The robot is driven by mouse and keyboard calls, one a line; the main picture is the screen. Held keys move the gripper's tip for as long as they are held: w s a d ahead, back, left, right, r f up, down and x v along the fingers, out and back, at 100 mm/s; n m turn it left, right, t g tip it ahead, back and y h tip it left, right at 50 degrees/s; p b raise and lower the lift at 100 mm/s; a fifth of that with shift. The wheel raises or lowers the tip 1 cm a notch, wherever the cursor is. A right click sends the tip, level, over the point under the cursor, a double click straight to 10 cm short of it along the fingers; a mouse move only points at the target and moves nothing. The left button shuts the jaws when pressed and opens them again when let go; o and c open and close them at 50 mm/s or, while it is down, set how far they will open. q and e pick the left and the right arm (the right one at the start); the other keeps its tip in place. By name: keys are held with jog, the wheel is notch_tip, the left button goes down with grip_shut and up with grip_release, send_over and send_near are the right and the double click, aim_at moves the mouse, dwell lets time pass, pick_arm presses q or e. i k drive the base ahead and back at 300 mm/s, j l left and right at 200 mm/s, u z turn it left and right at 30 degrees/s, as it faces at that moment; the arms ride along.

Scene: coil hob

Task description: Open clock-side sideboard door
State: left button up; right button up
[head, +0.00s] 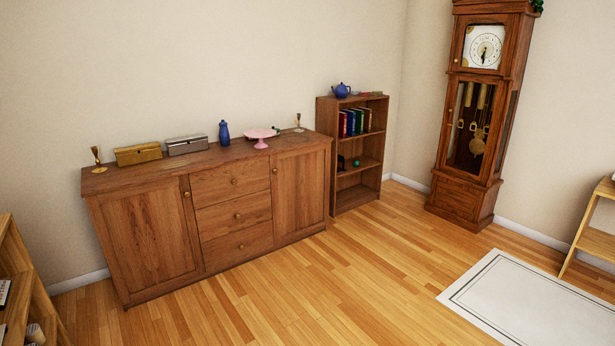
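A wooden sideboard (230,140) stands against the wall at left centre. Its clock-side door (300,190) is the right one, closer to the grandfather clock (482,110), and it is shut. A small round knob (275,171) sits near that door's left edge. The other door (150,235) at the left end is also shut, with a knob (187,194) near its right edge. Three shut drawers (233,214) lie between the doors. Neither of my grippers shows in the head view.
On the sideboard top stand a gold box (138,154), a grey box (187,145), a blue bottle (224,133), a pink cake stand (261,135) and two candlesticks. A bookshelf (356,199) stands close to its right end. The wood floor (300,290) in front is clear; a white rug (535,305) lies right.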

aim_at(301, 178)
jog(key=i, duration=2.55)
jog(key=l+z, duration=0.05)
jog(key=l, duration=0.05)
